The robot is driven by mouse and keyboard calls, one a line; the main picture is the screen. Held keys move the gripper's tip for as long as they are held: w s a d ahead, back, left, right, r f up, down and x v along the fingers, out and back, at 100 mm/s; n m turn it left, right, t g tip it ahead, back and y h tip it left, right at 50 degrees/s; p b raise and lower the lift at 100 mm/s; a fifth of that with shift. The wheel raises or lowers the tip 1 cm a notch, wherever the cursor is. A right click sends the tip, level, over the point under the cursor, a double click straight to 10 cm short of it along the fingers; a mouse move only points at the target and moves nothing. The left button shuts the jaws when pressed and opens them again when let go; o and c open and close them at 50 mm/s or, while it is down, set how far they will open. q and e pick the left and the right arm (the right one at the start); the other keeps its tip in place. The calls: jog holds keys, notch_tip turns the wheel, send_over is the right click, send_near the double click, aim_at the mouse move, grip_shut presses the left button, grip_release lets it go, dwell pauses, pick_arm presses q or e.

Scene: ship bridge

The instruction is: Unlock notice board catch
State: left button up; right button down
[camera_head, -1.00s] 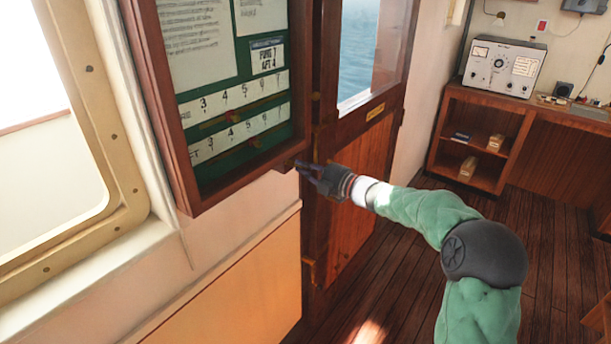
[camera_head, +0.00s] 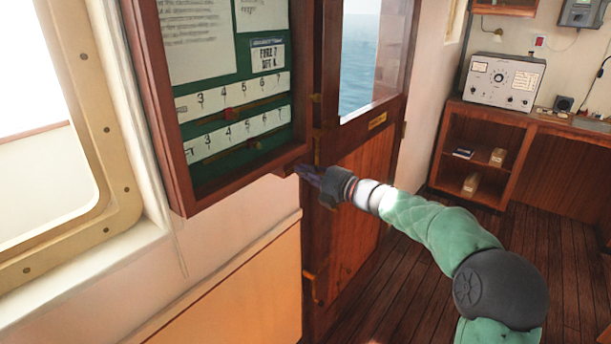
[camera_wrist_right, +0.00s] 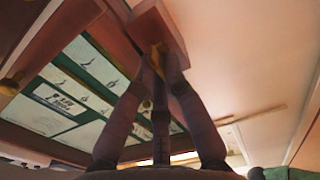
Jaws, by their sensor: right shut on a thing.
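The notice board (camera_head: 169,148) is a dark wood-framed case with a green backing, on the wall at the left of the head view. In the head view the gripper hides the catch. My left gripper is out of view.
A wooden door (camera_head: 355,205) with a window stands right behind the gripper. A window frame (camera_head: 98,140) is at the left. A shelf unit (camera_head: 486,120) carrying a grey radio set (camera_head: 502,82) stands at the back right. The plank floor between is clear.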

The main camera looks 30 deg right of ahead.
dwell(0.4)
jog(key=c, duration=1.3)
grip_release()
jog(key=v, duration=1.2)
jog(key=shift+f, duration=0.1)
